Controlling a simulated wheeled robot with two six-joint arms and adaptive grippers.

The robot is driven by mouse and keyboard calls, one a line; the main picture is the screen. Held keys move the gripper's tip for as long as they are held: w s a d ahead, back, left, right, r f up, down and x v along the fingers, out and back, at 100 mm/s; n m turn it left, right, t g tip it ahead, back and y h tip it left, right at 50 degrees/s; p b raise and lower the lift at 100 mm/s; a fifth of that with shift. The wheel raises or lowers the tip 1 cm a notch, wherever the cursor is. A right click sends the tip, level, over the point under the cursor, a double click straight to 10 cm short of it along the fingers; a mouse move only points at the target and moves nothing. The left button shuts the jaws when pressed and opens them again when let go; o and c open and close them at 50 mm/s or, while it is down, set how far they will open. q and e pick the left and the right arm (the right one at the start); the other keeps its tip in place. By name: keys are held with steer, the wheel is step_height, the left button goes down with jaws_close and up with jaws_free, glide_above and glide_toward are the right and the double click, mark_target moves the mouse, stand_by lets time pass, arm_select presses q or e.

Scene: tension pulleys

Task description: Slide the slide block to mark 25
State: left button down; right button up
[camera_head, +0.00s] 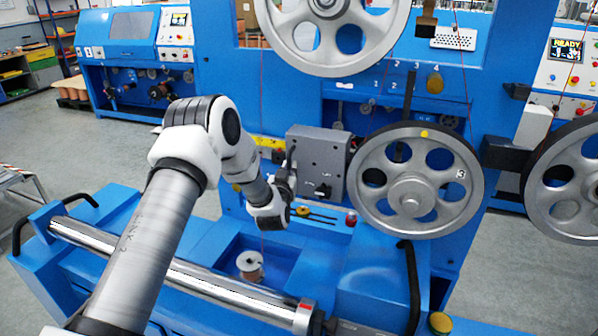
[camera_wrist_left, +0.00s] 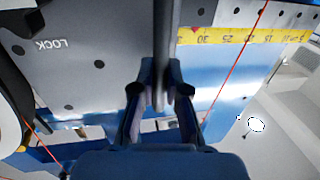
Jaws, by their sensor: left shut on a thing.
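The slide block (camera_head: 318,160) is a grey box on the blue machine's front, left of the middle spoked wheel. My left gripper (camera_wrist_left: 161,88) is shut on an upright grey handle (camera_wrist_left: 163,45) at the block's left side. The yellow scale (camera_head: 268,147) runs left from the block. In the left wrist view the scale (camera_wrist_left: 240,37) appears flipped, with 30 nearest the block's edge, then 25 farther out. My right gripper is out of view.
The middle spoked wheel (camera_head: 412,180) stands close right of the block. Thin red wires run down the machine and past the scale. A small spool (camera_head: 250,265) sits below my left gripper. A long steel roller (camera_head: 180,272) lies in front.

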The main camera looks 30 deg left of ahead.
arm_select(q)
steer(key=s+a, duration=0.1)
steer(key=a, duration=0.6)
steer(key=shift+s+a, duration=0.15)
steer(key=shift+s, duration=0.2)
steer(key=c, duration=1.4)
jaws_free()
steer(key=shift+o, duration=1.1)
steer(key=shift+w+f, duration=0.15)
steer(key=shift+w, duration=0.05)
steer(key=v, duration=1.1)
steer(key=shift+s+d, duration=0.3)
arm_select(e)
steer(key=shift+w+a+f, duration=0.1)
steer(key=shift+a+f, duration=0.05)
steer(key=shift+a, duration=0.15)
arm_select(q)
steer(key=shift+f, duration=0.1)
